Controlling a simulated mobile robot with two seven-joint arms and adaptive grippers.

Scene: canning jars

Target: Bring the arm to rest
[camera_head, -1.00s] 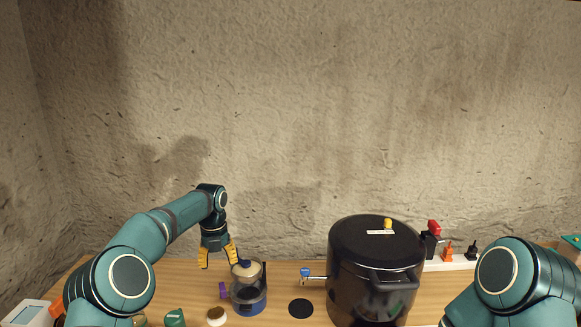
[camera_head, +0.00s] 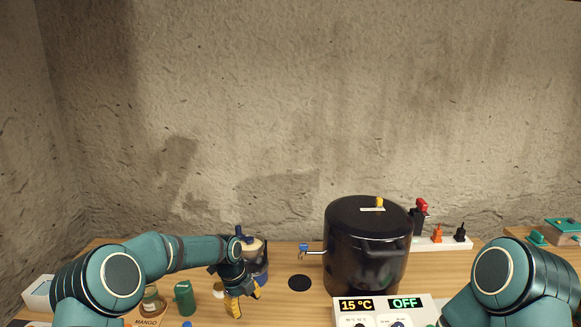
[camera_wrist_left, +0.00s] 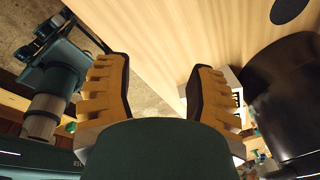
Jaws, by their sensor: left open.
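My left gripper (camera_head: 242,303) has yellow fingers and hangs low over the front part of the wooden table, in front of a jar-like container with a blue base (camera_head: 262,262). In the left wrist view its two fingers (camera_wrist_left: 162,90) stand wide apart with nothing between them, so it is open and empty. The left forearm partly hides the container. My right arm (camera_head: 510,285) shows at the lower right, but its gripper is out of the picture.
A large black pot (camera_head: 365,250) with a tap stands right of centre, behind a control box (camera_head: 385,308) reading 15 °C and OFF. A green jar (camera_head: 184,298) stands left of the gripper. A power strip (camera_head: 445,243) lies behind.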

